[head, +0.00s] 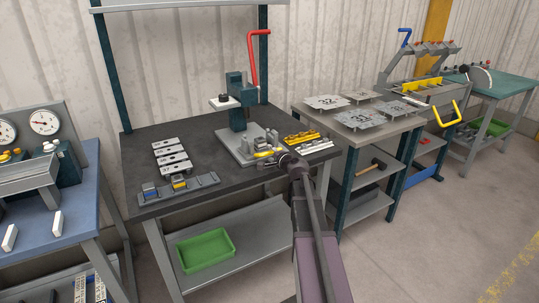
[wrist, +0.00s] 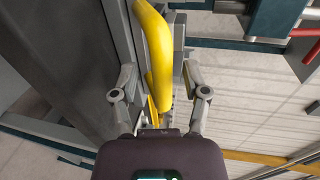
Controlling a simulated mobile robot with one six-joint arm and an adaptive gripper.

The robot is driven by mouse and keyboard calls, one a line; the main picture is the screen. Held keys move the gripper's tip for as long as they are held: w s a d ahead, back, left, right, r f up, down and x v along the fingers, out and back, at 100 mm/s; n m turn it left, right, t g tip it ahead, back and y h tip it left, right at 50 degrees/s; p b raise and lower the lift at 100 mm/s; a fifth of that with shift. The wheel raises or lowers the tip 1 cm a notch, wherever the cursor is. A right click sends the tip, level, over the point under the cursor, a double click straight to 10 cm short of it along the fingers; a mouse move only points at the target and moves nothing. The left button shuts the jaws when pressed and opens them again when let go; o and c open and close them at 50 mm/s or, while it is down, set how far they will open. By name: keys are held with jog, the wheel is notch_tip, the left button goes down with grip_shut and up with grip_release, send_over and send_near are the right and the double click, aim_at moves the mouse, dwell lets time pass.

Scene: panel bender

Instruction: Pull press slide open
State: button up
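The press (head: 237,100) stands on the dark workbench, with a red lever above and a grey base plate (head: 232,150) below. A yellow handle (head: 263,154) shows at the front of its base, partly hidden by my gripper (head: 277,160). In the wrist view the yellow handle (wrist: 157,45) rises between the two fingers of my gripper (wrist: 160,75). The fingers are open, one on each side of the handle, with visible gaps. The slide itself is mostly hidden behind the handle and gripper, and I cannot tell its position.
On the workbench (head: 145,140) are a row of grey blocks (head: 172,157), a rail with small parts (head: 180,187) and a yellow-and-silver strip (head: 308,140) close to my arm. A table with numbered metal plates (head: 360,119) stands at right. A green bin (head: 205,250) is on the lower shelf.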

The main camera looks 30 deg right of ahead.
jog(key=shift+s, duration=0.1)
jog(key=f+v, duration=0.2)
jog(key=v, duration=1)
jog(key=shift+s, duration=0.65)
jog(key=shift+f, duration=0.2)
jog(key=a+f+n+g+y, duration=0.2)
jog(key=a+n, duration=0.1)
jog(key=a, duration=0.3)
jog(key=a+f+n+g+y, duration=0.2)
jog(key=a+f+n, duration=0.1)
jog(key=a, duration=0.3)
jog(key=s+a+f+n+g+h, duration=0.2)
jog(key=s+a+f+n+g, duration=0.35)
jog(key=s+a, duration=0.2)
jog(key=s+a+f+n+g+h, duration=0.35)
jog(key=s+a+n+g, duration=0.3)
jog(key=a, duration=0.25)
notch_tip(320, 180, up, 14)
jog(key=p, duration=1.5)
jog(key=shift+s+y, duration=0.4)
jog(key=shift+y, duration=0.05)
